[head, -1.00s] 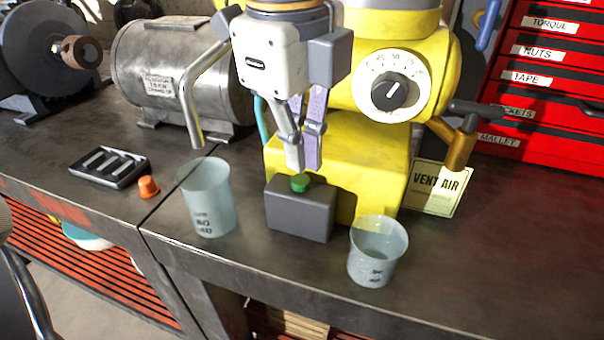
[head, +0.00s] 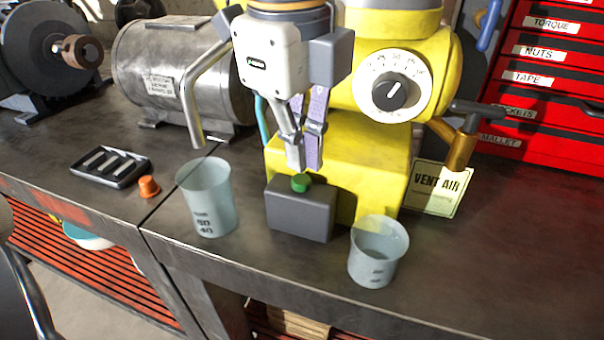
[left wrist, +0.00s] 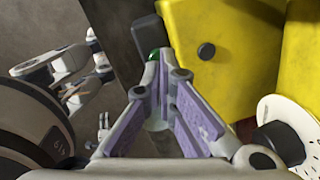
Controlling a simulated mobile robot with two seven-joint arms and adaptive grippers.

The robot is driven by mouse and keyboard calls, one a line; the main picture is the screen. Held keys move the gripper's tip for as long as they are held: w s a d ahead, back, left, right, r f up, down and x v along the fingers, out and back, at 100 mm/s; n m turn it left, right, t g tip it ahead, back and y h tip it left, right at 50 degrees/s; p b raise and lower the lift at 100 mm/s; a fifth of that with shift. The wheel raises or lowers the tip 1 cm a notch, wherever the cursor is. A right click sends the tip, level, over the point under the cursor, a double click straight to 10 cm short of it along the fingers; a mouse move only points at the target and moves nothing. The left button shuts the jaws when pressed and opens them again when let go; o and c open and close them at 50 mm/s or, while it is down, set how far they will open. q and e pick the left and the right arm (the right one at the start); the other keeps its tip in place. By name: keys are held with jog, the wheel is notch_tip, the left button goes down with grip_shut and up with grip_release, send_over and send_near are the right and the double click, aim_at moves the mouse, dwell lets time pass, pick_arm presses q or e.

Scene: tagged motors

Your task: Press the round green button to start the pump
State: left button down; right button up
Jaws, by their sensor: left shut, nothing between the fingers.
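The round green button (head: 300,182) sits on top of a dark grey box (head: 300,212) in front of the yellow pump (head: 345,150). My left gripper (head: 304,168) points down with its fingers shut and empty. Its fingertips are right at the button, just above and behind it in the head view; I cannot tell whether they touch it. In the left wrist view the button (left wrist: 153,54) shows as a small green patch at the tips of the purple-padded fingers, partly hidden by them. My right gripper is not in view.
Translucent beakers stand left (head: 207,198) and right (head: 378,252) of the grey box. A bent metal pipe (head: 195,100) comes down near the left beaker. An orange cap (head: 148,186) and a black tray (head: 110,166) lie further left. The front right of the bench is clear.

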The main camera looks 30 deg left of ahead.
pick_arm(q)
jog(key=shift+f, duration=0.1)
jog(key=shift+f, duration=1.15)
jog(key=shift+r, duration=0.1)
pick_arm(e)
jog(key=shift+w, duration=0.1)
pick_arm(q)
jog(key=shift+r+p, duration=0.55)
jog(key=shift+r, duration=0.1)
jog(key=shift+f, duration=0.1)
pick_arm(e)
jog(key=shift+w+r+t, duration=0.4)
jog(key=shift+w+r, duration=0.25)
